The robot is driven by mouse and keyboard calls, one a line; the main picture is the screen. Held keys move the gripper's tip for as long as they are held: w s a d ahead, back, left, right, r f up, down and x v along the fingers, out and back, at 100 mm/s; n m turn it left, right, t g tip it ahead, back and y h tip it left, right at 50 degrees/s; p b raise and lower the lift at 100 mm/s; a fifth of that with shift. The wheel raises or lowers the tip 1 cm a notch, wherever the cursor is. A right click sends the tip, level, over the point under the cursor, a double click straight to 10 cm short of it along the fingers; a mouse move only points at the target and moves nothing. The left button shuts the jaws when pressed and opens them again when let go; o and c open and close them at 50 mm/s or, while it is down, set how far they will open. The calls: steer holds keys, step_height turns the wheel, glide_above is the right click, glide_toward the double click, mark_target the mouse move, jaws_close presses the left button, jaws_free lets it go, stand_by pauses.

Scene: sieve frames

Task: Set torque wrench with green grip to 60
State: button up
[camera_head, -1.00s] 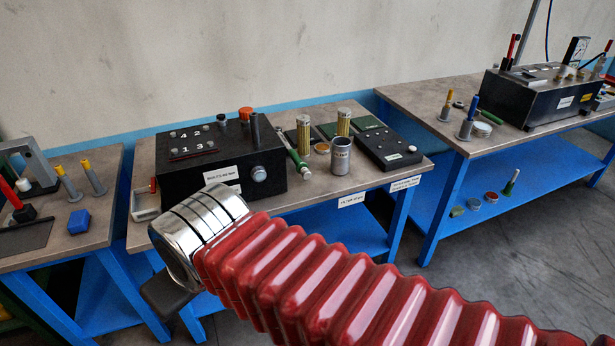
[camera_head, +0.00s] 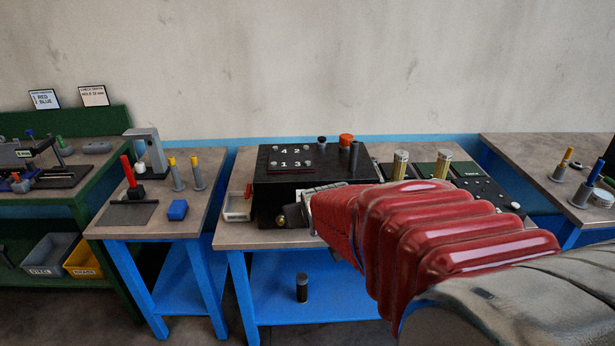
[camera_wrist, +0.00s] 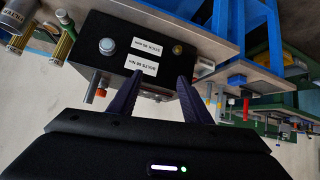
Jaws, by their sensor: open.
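I cannot make out the green-gripped torque wrench for certain in the views from now. In the head view, my red-sleeved arm covers the right front of the middle bench, beside the black box (camera_head: 275,183). The black box also shows upside down in the wrist view (camera_wrist: 112,40), with white labels, one seeming to read 60 Nm, and a round silver knob (camera_wrist: 107,46). My gripper (camera_wrist: 158,82) is open and empty, its two dark fingers apart in front of the box and short of touching anything visible. In the head view its tips are hard to make out.
Two brass filters (camera_head: 400,165) stand behind my arm on the middle bench (camera_head: 232,240). A white tray (camera_head: 237,208) sits at the box's left. The left bench holds a blue block (camera_head: 177,210) and a red-handled tool (camera_head: 128,171). A dark cylinder (camera_head: 302,288) stands on the lower shelf.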

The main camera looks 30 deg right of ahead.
steer(key=w+d+f+m+t+h, duration=0.1)
steer(key=d+f, duration=0.4)
steer(key=d, duration=0.5)
steer(key=w+d+f+m+t+h, duration=0.15)
steer(key=d+f, duration=0.35)
steer(key=d, duration=0.6)
steer(key=s+d+f+m+t+h, duration=0.2)
steer(key=s+d+f+m+t, duration=0.1)
steer(key=s+d+f, duration=0.7)
steer(key=shift+s+d+f+t, duration=0.15)
steer(key=shift+s+t, duration=0.3)
steer(key=shift+s, duration=0.25)
steer(key=shift+w, duration=0.1)
steer(key=shift+h, duration=0.25)
steer(key=x, duration=1.3)
steer(key=shift+w+d, duration=0.15)
steer(key=shift+w, duration=0.1)
